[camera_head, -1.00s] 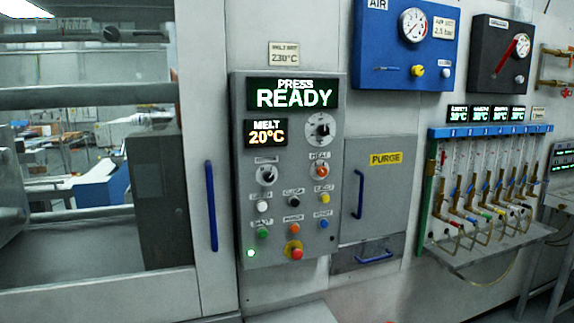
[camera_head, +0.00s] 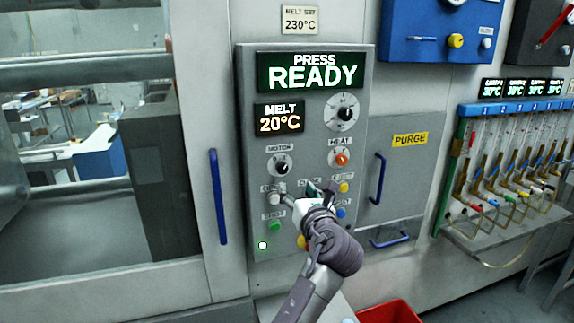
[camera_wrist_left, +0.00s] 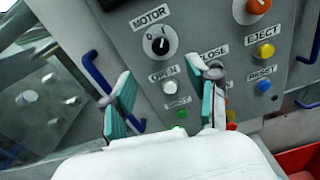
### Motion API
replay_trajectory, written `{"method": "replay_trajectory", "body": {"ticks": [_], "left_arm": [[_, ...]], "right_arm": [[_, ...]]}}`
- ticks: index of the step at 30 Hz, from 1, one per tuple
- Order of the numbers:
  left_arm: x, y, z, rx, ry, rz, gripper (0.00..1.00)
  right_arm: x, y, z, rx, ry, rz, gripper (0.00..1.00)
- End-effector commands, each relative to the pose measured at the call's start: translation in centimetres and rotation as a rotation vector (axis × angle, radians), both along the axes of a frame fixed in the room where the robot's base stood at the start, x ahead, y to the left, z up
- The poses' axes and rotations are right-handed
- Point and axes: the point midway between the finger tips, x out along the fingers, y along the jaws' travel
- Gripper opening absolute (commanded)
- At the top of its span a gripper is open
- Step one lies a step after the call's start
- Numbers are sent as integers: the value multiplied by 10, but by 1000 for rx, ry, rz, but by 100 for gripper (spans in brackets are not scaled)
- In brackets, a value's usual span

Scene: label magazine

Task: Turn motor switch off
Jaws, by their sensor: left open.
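The motor switch (camera_head: 281,165) is a black rotary knob on a white dial under the MOTOR label, on the grey press panel (camera_head: 312,225). It also shows in the left wrist view (camera_wrist_left: 160,44), with a pale mark on the knob; I cannot clearly tell its setting. My left gripper (camera_head: 300,191) is in front of the panel, just below and right of the switch, apart from it. In the left wrist view its two teal-padded fingers (camera_wrist_left: 163,92) are spread with nothing between them. It hides part of the lower buttons. My right gripper is not in view.
Close to the fingers are the white OPEN button (camera_head: 273,198), the green button (camera_head: 275,226) and the yellow EJECT button (camera_head: 343,188). The orange HEAT knob (camera_head: 341,159) is right of the switch. Blue handles (camera_head: 218,197) flank the panel. A red bin (camera_head: 390,313) stands below.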

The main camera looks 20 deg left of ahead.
Motion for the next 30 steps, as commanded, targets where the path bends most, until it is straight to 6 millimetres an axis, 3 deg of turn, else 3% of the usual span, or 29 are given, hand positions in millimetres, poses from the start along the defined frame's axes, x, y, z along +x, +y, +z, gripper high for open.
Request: {"method": "replay_trajectory", "body": {"ticks": [15,21,30], "left_arm": [[87,56,2,-1,2,0,60],[102,65,-1,-3,1,-2,60],[104,66,-1,-4,0,-3,60]], "right_arm": [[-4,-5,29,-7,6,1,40],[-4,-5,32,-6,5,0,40],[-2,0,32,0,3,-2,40]]}}
